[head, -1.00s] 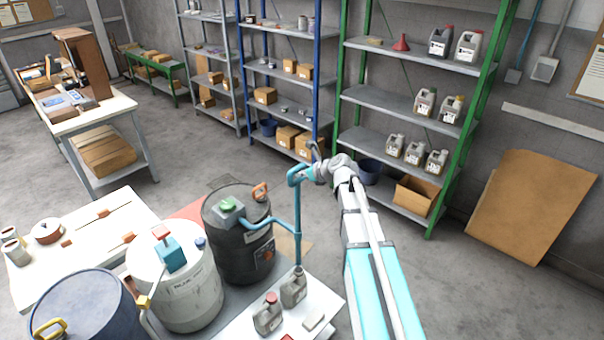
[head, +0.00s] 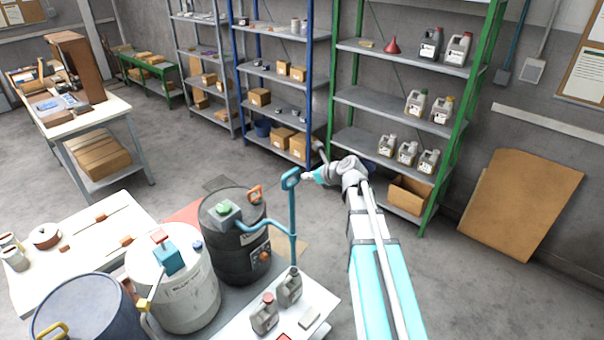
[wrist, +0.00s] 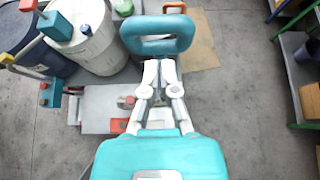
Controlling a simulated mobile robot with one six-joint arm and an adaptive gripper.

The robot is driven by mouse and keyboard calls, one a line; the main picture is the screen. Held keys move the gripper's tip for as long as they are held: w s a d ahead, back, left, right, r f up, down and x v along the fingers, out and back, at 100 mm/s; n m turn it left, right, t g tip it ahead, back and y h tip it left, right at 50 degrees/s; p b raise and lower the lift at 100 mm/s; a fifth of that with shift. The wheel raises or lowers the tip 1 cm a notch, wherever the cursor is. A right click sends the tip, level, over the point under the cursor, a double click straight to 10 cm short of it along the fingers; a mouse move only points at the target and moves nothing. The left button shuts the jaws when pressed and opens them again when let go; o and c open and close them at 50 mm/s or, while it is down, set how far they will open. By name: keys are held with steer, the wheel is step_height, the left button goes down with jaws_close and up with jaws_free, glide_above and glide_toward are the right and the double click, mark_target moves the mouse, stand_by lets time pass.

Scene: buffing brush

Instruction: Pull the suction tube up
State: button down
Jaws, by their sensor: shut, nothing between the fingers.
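The suction tube is a blue upright pipe (head: 293,225) with a loop handle (head: 290,180) at its top. It rises beside the black drum (head: 238,262), and a blue hose (head: 262,224) runs from it to the drum's pump. My gripper (head: 306,177) is just right of the loop handle in the head view. In the wrist view my gripper (wrist: 159,68) is shut and empty, its fingertips right by the near bar of the loop handle (wrist: 157,47). I cannot tell whether they touch it. The tube's lower end is hidden behind canisters.
A white drum (head: 180,293) with a blue box on top and a blue drum (head: 85,305) stand left. Grey canisters (head: 265,314) sit on a white table below the tube.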

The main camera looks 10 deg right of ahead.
steer(key=p+v, duration=0.1)
steer(key=v, duration=0.2)
steer(key=shift+s+d, duration=0.15)
steer(key=shift+d, duration=0.05)
steer(key=shift+r, duration=0.1)
steer(key=s+a+f+n+g+h+b, duration=0.2)
steer(key=s+f+n+g+b, duration=0.3)
steer(key=s+f+n+b, duration=0.3)
steer(key=s+a+f+n+g+h+b, duration=0.3)
steer(key=s+f+n+b, duration=0.5)
steer(key=s+f+n, duration=0.7)
steer(key=shift+f+n+g+h+b, duration=0.3)
steer(key=shift+f+n+g+h, duration=0.9)
steer(key=shift+n, duration=1.7)
steer(key=shift+a+f+t, duration=0.1)
steer(key=shift+f+t, duration=0.15)
steer(key=shift+t, duration=0.05)
